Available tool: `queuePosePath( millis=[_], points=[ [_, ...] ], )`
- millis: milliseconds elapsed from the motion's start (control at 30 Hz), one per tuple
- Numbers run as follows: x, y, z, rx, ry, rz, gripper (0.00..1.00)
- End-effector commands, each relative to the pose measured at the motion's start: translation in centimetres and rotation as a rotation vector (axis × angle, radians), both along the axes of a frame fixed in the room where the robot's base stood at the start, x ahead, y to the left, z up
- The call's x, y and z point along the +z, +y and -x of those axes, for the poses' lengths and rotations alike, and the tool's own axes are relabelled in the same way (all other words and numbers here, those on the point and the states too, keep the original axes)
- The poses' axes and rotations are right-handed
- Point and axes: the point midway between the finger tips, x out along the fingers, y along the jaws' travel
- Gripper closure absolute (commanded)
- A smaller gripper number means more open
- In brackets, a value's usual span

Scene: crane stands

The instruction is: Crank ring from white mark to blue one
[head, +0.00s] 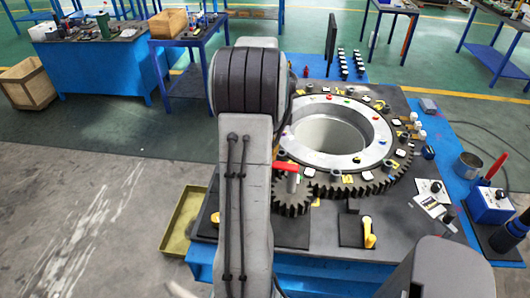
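The large toothed ring (349,186) lies flat on the grey bench top, with a silver inner ring (372,152) around a round opening. Small coloured dots and several yellow-and-white tags sit on it. I cannot tell which tags are the white mark and the blue mark. A small dark pinion gear (293,203) sits at the ring's front left edge, partly behind my arm. A red crank handle (286,166) with a grey grip stands above the pinion. My arm covers the ring's left side. My gripper does not show.
A yellow lever (369,233) on a black plate stands at the front. On the right are a metal mug (467,165), a blue box (490,205) and a dark bottle (512,233). A yellow tray (183,222) lies left of the bench. Open floor lies left.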

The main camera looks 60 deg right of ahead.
Motion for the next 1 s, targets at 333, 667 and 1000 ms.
queuePosePath(
  millis=[333, 667, 1000],
  points=[
    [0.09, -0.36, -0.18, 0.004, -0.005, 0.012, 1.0],
    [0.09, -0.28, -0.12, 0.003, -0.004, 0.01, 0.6],
    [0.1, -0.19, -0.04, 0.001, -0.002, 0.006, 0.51]
  ],
)
